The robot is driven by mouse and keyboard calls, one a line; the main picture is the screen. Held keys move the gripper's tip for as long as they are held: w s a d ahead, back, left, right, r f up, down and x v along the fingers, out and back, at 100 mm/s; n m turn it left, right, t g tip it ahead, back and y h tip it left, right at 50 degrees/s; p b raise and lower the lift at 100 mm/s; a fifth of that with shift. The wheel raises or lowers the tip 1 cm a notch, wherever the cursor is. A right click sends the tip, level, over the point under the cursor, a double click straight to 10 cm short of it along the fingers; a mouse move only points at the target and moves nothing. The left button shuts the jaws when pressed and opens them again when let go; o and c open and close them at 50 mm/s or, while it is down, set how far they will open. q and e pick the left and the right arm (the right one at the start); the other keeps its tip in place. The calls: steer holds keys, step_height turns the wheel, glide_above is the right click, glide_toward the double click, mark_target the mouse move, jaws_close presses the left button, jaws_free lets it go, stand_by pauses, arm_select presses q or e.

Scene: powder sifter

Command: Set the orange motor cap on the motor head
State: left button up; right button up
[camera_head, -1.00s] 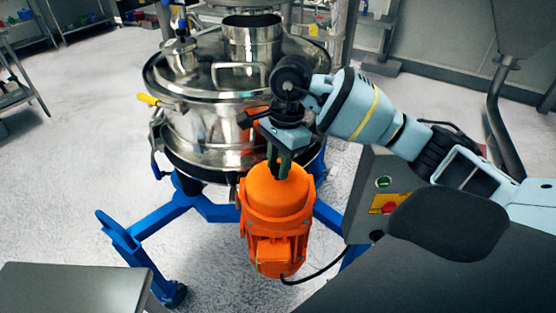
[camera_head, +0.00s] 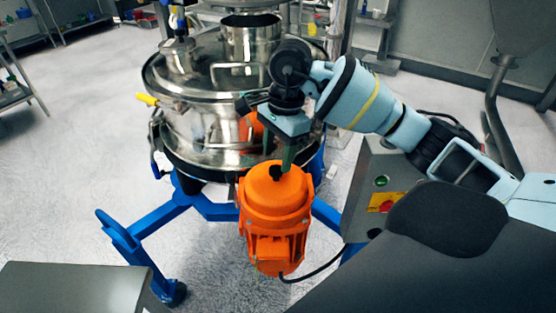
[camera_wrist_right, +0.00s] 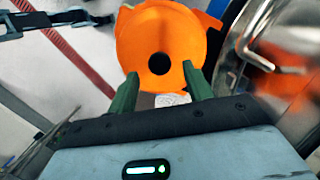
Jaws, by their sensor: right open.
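The orange motor (camera_head: 275,250) stands upright in front of the steel sifter. The orange motor cap (camera_head: 262,192) sits on top of it, over the motor head, which is hidden beneath. The cap appears level, with a small black knob or hole (camera_head: 276,173) at its centre. In the right wrist view the cap (camera_wrist_right: 140,40) is a round orange face with a dark centre. My right gripper (camera_head: 287,166) is just above the cap; its green fingers (camera_wrist_right: 162,74) are apart, with nothing visibly held between them. My left gripper is out of view.
The steel sifter (camera_head: 195,125) stands right behind the motor, on a blue frame (camera_head: 205,205). A grey control box (camera_head: 380,180) with a red switch is at the right. A black cable runs from the motor. A grey surface (camera_head: 70,290) is at lower left.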

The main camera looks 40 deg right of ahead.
step_height(320, 180, up, 10)
steer(key=d, duration=0.1)
steer(key=shift+d+p, duration=0.3)
steer(key=shift+p, duration=0.05)
steer(key=shift+s+f, duration=0.1)
stand_by(0.3)
